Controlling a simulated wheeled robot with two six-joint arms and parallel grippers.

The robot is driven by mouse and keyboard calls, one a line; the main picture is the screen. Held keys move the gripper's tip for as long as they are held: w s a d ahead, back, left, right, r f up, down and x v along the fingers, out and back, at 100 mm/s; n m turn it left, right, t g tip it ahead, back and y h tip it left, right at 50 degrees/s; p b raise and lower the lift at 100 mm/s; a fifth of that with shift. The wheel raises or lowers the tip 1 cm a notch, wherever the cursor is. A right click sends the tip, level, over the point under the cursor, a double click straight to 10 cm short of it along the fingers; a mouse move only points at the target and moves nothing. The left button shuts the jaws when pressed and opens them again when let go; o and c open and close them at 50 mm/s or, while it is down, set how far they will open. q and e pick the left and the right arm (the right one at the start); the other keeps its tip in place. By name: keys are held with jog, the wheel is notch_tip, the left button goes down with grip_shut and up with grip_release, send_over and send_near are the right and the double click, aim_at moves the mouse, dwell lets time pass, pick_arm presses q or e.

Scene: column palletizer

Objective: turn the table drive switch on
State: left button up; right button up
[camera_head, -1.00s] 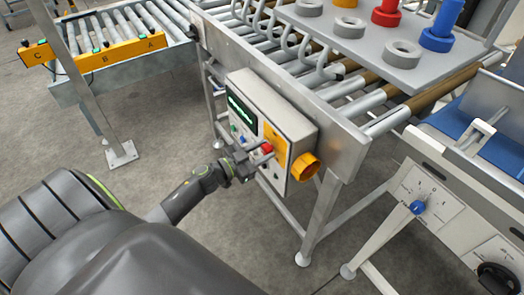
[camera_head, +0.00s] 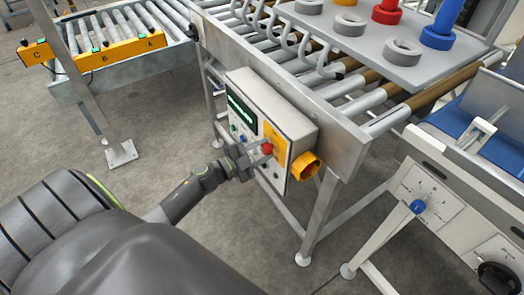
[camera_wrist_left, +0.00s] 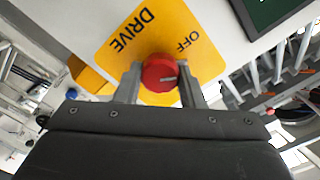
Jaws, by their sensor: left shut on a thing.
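The drive switch is a round red knob (camera_head: 267,148) on a yellow plate (camera_head: 274,137) on the grey control box. In the left wrist view the red knob (camera_wrist_left: 160,73) sits below the word DRIVE and the word OFF on the yellow plate (camera_wrist_left: 165,32). My left gripper (camera_head: 258,154) is shut on the knob, with one finger on each side in the wrist view (camera_wrist_left: 160,84). The gripper partly hides the box's lower front. My right gripper is not in view.
A white panel with a blue knob (camera_head: 418,207) stands right.

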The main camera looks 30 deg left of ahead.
pick_arm(q)
jog(key=m+b, duration=0.1)
jog(key=m, duration=0.4)
jog(key=shift+f+m+b, duration=0.15)
jog(key=shift+m+b, duration=0.15)
jog(key=m+b, duration=0.1)
jog(key=m, duration=0.3)
jog(key=shift+b, duration=0.35)
jog(key=shift+m, duration=0.8)
jog(key=o, duration=1)
jog(key=shift+s, duration=0.1)
